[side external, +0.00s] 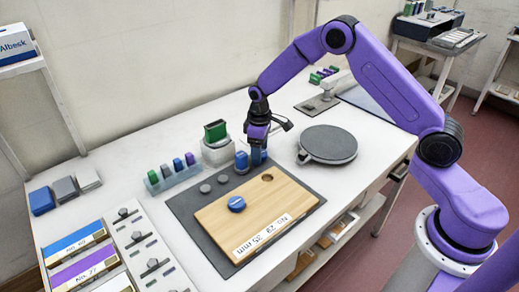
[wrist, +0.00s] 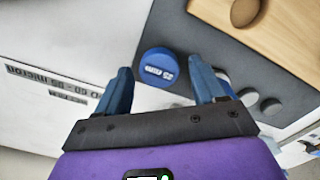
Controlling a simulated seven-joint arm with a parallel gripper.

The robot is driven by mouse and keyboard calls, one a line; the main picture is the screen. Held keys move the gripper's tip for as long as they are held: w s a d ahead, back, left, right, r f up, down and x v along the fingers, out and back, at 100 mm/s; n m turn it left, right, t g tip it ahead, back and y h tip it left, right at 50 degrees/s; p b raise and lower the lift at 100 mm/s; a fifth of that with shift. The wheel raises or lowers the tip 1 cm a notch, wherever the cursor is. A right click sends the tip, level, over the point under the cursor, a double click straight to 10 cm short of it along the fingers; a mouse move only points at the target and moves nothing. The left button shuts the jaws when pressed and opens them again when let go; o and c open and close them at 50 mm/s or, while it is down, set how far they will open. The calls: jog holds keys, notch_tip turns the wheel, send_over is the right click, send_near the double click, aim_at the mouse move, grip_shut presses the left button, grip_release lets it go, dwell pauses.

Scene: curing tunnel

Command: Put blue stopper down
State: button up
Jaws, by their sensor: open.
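A round blue stopper (wrist: 158,66) marked "25 mm" shows in the wrist view, at the edge of the grey mat (wrist: 190,35). My gripper (wrist: 160,72) is open, with one blue finger on each side of the stopper and gaps showing at both sides. In the side view my gripper (side external: 251,160) is low over the far corner of the mat, and its blue fingers and the stopper are hard to tell apart. A second blue round piece (side external: 236,204) lies on the wooden board (side external: 222,222), which has a dark round hole (side external: 267,178).
Grey discs (side external: 222,179) lie in a row on the mat beside my gripper. A rack of coloured blocks (side external: 172,177) and a white stand with a green block (side external: 215,133) are close to its left. A round dark plate (side external: 328,144) is to the right.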

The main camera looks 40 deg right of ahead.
notch_tip(320, 180, up, 12)
jog(key=s+a+r+n, duration=0.1)
jog(key=s+a+r, duration=0.3)
jog(key=s, duration=0.4)
jog(key=s+d+n, duration=0.2)
jog(key=s, duration=1.3)
jog(key=s+d+r+n, duration=0.1)
jog(key=s+d+n, duration=0.1)
jog(key=s, duration=1.3)
jog(key=shift+r+n, duration=0.25)
jog(key=shift+n, duration=0.15)
